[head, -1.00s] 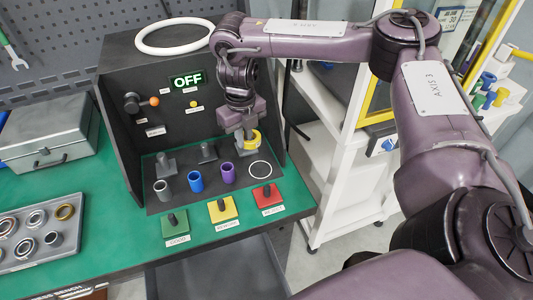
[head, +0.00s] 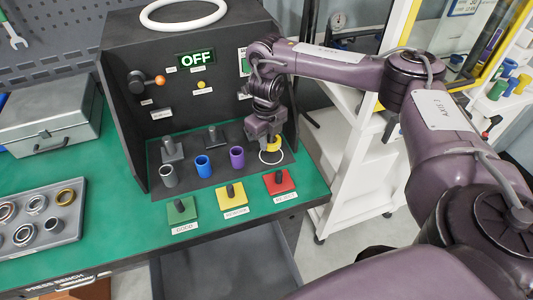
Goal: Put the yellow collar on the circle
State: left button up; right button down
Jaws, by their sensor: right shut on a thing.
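The yellow collar (head: 274,143) is in my right gripper (head: 268,139), at the right end of the dark panel floor. My right gripper points down and is shut on the collar. The white circle (head: 264,160) is drawn on the dark floor, and the collar is over its upper right part in the picture. Whether the collar touches the floor, I cannot tell. The far part of the circle is hidden by the gripper and collar. My left gripper is not in view.
Grey (head: 168,176), blue (head: 203,166) and purple (head: 237,157) collars stand in a row left of the circle. Green (head: 181,210), yellow (head: 232,197) and red (head: 279,182) knobbed blocks lie in front. A tray (head: 75,228) of rings is at left. The dark side wall stands close right.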

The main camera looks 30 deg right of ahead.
aim_at(267, 158)
notch_tip(267, 158, down, 4)
jog(key=shift+f, duration=0.25)
jog(key=shift+f, duration=0.15)
jog(key=c, duration=1.5)
grip_release()
notch_tip(267, 158, up, 12)
jog(key=shift+r+p, duration=0.2)
jog(key=shift+p, duration=1)
